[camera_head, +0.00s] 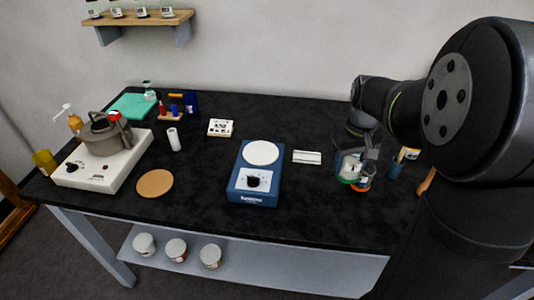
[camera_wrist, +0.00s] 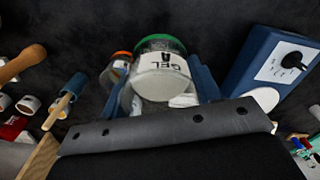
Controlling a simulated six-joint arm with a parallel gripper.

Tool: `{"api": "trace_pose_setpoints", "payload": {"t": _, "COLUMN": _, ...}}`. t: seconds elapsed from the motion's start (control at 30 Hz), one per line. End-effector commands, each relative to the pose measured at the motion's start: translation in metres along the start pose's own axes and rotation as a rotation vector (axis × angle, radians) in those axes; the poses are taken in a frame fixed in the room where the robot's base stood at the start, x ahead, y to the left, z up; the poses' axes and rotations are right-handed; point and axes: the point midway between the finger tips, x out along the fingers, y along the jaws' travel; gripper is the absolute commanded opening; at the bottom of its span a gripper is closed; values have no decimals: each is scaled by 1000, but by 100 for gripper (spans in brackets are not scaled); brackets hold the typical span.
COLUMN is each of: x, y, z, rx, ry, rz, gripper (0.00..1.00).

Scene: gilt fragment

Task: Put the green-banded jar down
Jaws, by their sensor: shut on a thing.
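The green-banded jar (camera_head: 348,168) is at the right part of the black table, held by my gripper (camera_head: 357,158). In the wrist view the jar (camera_wrist: 160,72) has a green ring at its far end and a pale face with dark lettering that reads upside down. My blue fingers (camera_wrist: 165,82) are shut on it, one on each side. The dark gripper body hides part of the jar. I cannot tell whether its base touches the table. An orange-banded jar (camera_head: 366,177) stands close beside it and also shows in the wrist view (camera_wrist: 119,65).
A blue device with a round white plate (camera_head: 260,153) stands mid-table, with a small white slab (camera_head: 307,157) to its right. A blue cup (camera_head: 394,171) is right of the jars. A cork disc (camera_head: 155,183) and a kettle (camera_head: 108,134) on a white hotplate (camera_head: 95,175) are left.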

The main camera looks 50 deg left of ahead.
Motion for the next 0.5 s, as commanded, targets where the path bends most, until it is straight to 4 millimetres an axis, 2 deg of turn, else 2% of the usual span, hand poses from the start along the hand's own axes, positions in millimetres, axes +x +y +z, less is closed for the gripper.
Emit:
{"api": "trace_pose_setpoints", "payload": {"t": 0.03, "x": -5, "y": -6, "z": -17, "rx": -7, "ry": 2, "rz": 1, "gripper": 28}}
{"api": "trace_pose_setpoints", "payload": {"t": 0.3, "x": -34, "y": -52, "z": -105, "rx": -7, "ry": 2, "rz": 0, "gripper": 28}}
{"api": "trace_pose_setpoints", "payload": {"t": 0.4, "x": -43, "y": -70, "z": -127, "rx": -5, "ry": 2, "rz": 0, "gripper": 28}}
{"api": "trace_pose_setpoints", "payload": {"t": 0.5, "x": -48, "y": -82, "z": -141, "rx": -3, "ry": 1, "rz": 0, "gripper": 28}}
